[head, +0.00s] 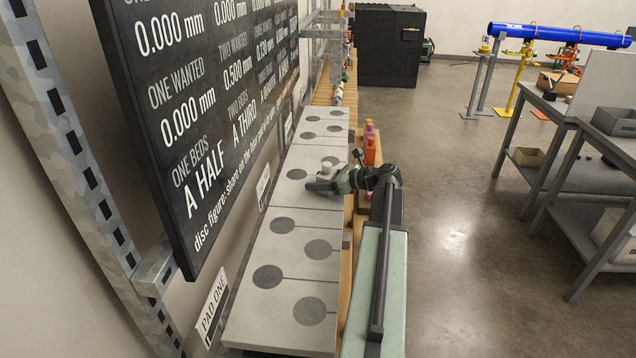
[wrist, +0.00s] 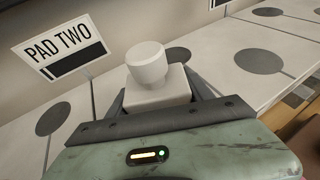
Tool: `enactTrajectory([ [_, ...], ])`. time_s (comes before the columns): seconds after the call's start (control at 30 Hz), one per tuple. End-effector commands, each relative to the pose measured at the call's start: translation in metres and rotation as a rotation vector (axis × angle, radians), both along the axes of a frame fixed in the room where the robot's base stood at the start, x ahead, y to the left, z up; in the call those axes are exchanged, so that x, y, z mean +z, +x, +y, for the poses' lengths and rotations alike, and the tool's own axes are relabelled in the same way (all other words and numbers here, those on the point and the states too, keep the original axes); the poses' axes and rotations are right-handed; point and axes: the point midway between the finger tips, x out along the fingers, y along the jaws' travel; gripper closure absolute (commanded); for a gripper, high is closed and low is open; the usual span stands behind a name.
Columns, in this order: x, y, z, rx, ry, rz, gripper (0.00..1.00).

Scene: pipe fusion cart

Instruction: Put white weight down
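The white weight is a pale block with a round knob on top; it fills the middle of the wrist view (wrist: 152,88). The weight is over the pale bench top with grey discs (head: 300,222). Its underside is hidden, so I cannot tell if it touches the surface. A sign reading PAD TWO (wrist: 62,50) stands to its left.
A black display board (head: 205,90) hangs on the wall left of the bench. A PAD ONE sign (head: 213,308) stands at the near end. Orange and pink items (head: 370,148) stand at the bench's right edge.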

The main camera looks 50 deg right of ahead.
Motion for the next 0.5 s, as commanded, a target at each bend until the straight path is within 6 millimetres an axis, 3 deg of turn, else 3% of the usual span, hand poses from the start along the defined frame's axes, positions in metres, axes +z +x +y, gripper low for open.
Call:
enactTrajectory([
  [0.4,0.005,0.001,0.001,0.001,0.0,0.0,0.22],
  [0.5,0.011,-0.012,-0.003,-0.002,-0.001,0.0,0.22],
])
